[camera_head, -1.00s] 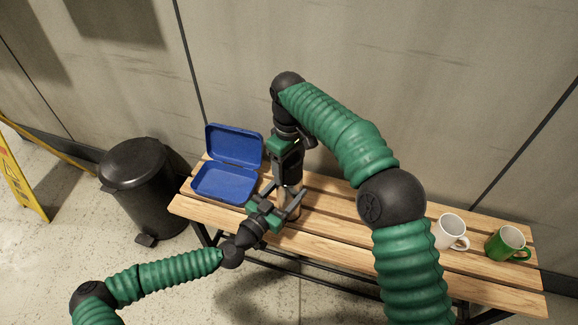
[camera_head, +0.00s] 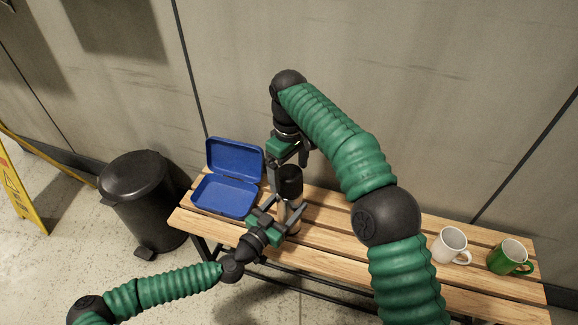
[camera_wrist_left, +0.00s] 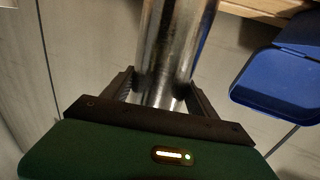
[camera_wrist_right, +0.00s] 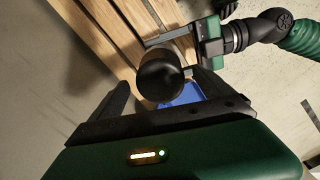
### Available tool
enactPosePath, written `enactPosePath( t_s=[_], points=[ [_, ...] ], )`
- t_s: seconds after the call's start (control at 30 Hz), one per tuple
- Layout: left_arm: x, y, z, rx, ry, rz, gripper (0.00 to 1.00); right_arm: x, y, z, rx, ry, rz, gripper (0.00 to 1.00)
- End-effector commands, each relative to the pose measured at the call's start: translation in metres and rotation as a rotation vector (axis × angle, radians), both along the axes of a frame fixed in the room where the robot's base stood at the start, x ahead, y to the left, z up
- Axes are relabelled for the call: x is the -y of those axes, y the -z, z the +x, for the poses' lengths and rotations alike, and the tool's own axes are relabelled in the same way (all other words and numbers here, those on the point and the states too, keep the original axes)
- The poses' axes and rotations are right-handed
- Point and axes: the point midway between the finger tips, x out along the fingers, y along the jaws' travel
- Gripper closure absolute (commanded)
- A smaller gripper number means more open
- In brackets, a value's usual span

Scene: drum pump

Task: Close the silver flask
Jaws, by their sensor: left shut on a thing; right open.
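The silver flask (camera_head: 287,213) stands upright on the wooden bench, and its shiny body fills the upper middle of the left wrist view (camera_wrist_left: 177,45). A black cap (camera_head: 289,181) sits on its top; how tightly it is seated I cannot tell. My left gripper (camera_head: 289,212) is shut on the flask's body, one finger on each side. My right gripper (camera_head: 288,164) is open and empty just above and behind the cap. In the right wrist view the cap (camera_wrist_right: 160,78) lies beyond and between the open fingers, apart from them.
An open blue box (camera_head: 225,194) stands on the bench (camera_head: 335,237) left of the flask. A white mug (camera_head: 449,246) and a green mug (camera_head: 508,257) stand at the right end. A black bin (camera_head: 145,200) is on the floor at left. The wall rises close behind.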

Motion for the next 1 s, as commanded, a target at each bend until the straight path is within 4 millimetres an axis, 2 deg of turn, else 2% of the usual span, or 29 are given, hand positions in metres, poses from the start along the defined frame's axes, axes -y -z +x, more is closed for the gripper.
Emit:
enactPosePath(
  t_s=[0.07,0.2,0.57,0.6,0.77,1.0],
  points=[
    [0.0,0.0,0.0,0.0,-0.001,0.0,1.0,-0.001,-0.016,0.001,0.003,-0.001,0.002,0.09],
    [0.0,0.0,0.0,0.0,-0.001,0.0,1.0,-0.001,-0.031,0.001,0.0,-0.001,0.0,0.09],
    [0.0,0.0,0.0,0.0,-0.001,0.0,1.0,-0.001,-0.037,0.0,-0.001,-0.001,0.0,0.09],
    [0.0,0.0,0.0,0.0,-0.001,0.0,0.28,-0.001,-0.037,0.0,-0.001,-0.001,0.0,0.09],
    [0.0,0.0,0.0,0.0,-0.001,0.0,0.07,-0.001,-0.037,0.0,-0.001,-0.001,0.0,0.09],
    [0.0,0.0,0.0,0.0,0.0,0.0,0.07,-0.001,-0.037,0.0,-0.001,-0.001,0.0,0.09]
  ],
)
